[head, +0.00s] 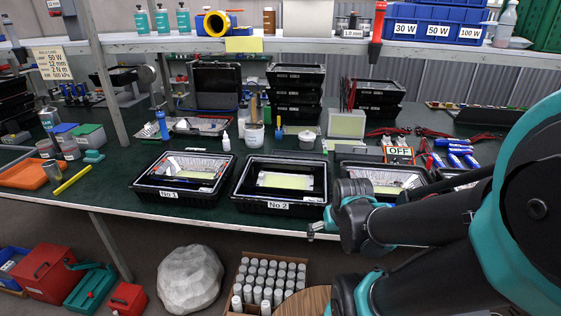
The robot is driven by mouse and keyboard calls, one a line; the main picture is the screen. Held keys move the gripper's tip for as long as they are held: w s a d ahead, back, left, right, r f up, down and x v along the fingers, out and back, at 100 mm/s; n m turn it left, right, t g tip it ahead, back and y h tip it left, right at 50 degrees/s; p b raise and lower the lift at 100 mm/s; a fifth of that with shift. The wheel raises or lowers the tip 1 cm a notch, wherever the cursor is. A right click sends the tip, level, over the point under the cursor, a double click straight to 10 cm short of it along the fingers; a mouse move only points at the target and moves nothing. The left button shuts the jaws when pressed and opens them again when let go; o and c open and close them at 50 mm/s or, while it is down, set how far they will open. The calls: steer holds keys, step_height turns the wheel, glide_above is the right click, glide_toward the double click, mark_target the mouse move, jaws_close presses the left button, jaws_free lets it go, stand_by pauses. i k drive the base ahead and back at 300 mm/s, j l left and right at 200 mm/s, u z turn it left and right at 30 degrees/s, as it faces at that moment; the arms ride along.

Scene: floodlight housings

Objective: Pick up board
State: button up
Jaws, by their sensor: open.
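Black floodlight housings stand in a row on the green bench top. The housing labelled No 1 (150,195) has a shiny reflector and a pale strip inside. The housing labelled No 2 (240,196) holds a flat pale-yellow board (284,181) with a light border. A third housing to the right also shows a yellowish panel (388,190) and is partly hidden by my arm. My gripper (314,230) is at the bench's front edge, just right of and in front of housing No 2. It is open, small in view and partly hidden; I see nothing in it.
Stacked black housings (296,90) stand behind. A shelf (270,46) crosses above the bench. A box of cans (268,278) is on the floor.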

mark_target(265, 179)
steer(key=j+z, duration=0.2)
steer(key=j, duration=0.6)
steer(key=j+z, duration=0.15)
steer(key=j, duration=0.65)
steer(key=k, duration=0.05)
